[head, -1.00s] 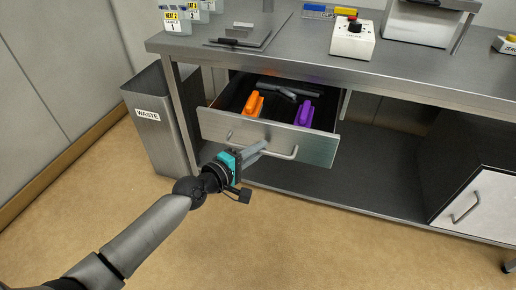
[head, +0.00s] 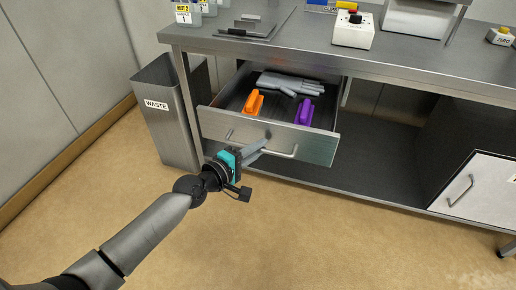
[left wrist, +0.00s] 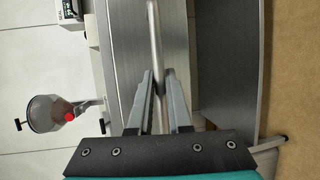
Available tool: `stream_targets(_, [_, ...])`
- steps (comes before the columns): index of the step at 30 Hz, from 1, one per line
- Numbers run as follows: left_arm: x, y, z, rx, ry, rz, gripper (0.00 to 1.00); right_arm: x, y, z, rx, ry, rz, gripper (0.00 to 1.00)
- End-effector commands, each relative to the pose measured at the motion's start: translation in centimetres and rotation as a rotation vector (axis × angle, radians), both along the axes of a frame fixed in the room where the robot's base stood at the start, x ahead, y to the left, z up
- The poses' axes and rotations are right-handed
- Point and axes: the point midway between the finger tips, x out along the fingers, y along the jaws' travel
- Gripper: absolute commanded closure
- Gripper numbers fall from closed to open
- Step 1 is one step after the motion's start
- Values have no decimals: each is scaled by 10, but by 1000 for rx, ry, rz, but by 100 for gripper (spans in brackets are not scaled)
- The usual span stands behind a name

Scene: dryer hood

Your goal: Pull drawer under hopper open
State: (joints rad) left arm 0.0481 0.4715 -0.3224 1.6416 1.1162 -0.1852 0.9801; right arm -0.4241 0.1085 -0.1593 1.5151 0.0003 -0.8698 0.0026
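The drawer (head: 222,124) under the bench is pulled well out, its metal front toward me. Its bar handle (head: 283,152) runs across the front; in the left wrist view the handle (left wrist: 155,45) runs between my fingers. My left gripper (head: 262,146) is at the handle, with its fingers (left wrist: 160,78) on either side of the bar and closed around it. Inside the drawer are a grey glove-like item (head: 290,82), an orange object (head: 254,103) and a purple object (head: 305,111). The hopper (left wrist: 45,113) shows in the left wrist view. My right gripper is out of view.
The metal bench (head: 290,45) carries a flat tray (head: 250,27) and a white box with a black knob (head: 353,29). A waste bin (head: 165,125) stands left of the drawer. A white cabinet door (head: 480,192) is at right. The floor in front is clear.

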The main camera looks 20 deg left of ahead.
Motion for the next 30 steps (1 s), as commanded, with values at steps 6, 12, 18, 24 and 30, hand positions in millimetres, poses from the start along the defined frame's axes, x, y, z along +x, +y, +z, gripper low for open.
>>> stream_targets(6, [0,0,0,0,0,0,57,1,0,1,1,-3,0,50])
stream_targets(12, [0,0,0,0,0,0,55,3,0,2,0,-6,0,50])
stream_targets(18, [-7,3,1,0,1,0,55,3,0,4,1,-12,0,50])
stream_targets(24, [-33,16,6,3,3,-1,55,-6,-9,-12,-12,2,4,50])
stream_targets(30, [-66,31,13,5,3,-1,55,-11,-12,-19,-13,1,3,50])
